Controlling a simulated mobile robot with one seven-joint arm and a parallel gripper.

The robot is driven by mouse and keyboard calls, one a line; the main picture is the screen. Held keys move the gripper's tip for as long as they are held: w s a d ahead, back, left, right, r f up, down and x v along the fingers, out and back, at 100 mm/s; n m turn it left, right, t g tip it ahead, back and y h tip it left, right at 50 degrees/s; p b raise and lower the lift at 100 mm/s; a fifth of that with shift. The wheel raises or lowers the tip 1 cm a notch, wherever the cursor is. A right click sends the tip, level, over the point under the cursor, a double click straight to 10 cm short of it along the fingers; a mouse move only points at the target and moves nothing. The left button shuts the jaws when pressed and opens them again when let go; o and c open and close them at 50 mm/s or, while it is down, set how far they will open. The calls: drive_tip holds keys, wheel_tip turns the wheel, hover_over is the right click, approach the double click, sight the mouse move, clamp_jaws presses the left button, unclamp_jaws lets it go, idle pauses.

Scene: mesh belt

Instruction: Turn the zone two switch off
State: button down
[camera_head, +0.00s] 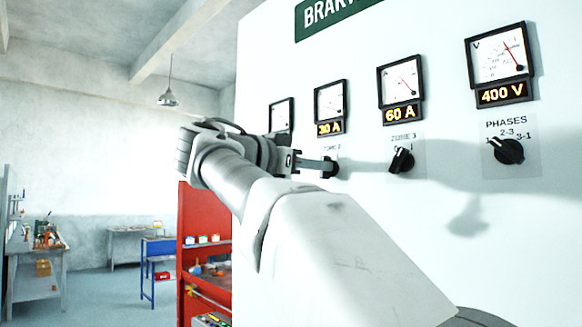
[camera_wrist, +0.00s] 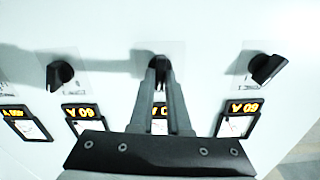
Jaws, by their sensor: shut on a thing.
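The zone two switch (camera_head: 331,168) is a black rotary knob on the white panel, below the meter reading 30 A. Its label is partly readable in the head view. My gripper (camera_head: 322,165) reaches it from the left. In the wrist view, the two fingertips (camera_wrist: 161,66) are closed on the handle of the zone two switch (camera_wrist: 157,54), one on each side. The fingers cover much of the knob, so I cannot tell which position it points to.
The zone three switch (camera_head: 402,161) and phases switch (camera_head: 508,151) are to the right. Another black knob (camera_wrist: 266,68) is on the wrist view's right. Meters (camera_head: 400,83) line the panel above the switches. A red cabinet (camera_head: 205,225) stands left of the panel.

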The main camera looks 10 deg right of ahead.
drive_tip(key=shift+n+p, duration=0.5)
drive_tip(key=shift+n, duration=3.1)
drive_tip(key=c, duration=0.9)
unclamp_jaws()
drive_tip(key=b+v, duration=0.1)
drive_tip(key=v, duration=1.6)
drive_tip(key=shift+a+b, duration=0.2)
drive_tip(key=shift+b, duration=0.1)
